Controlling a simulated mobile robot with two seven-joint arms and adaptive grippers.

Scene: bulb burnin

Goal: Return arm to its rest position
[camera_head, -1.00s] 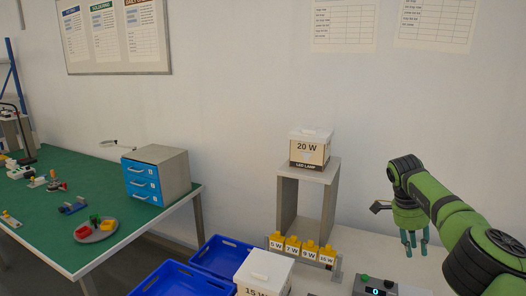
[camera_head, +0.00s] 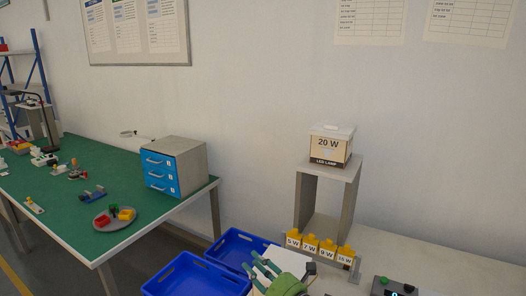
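My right gripper (camera_head: 257,268), with a green body and teal fingers, is low in the middle of the head view. Its fingers point up and left and look apart, with nothing seen between them. It covers part of a white-lidded box (camera_head: 268,255) below it in the picture; I cannot tell whether they touch. My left gripper is not in view.
A 20 W LED lamp box (camera_head: 329,148) stands on a grey stand (camera_head: 350,197). In front are several yellow wattage-marked holders (camera_head: 326,248) and a control box (camera_head: 393,287). Blue crates (camera_head: 192,277) stand left of my gripper. A green table (camera_head: 70,218) holds a drawer unit (camera_head: 176,166).

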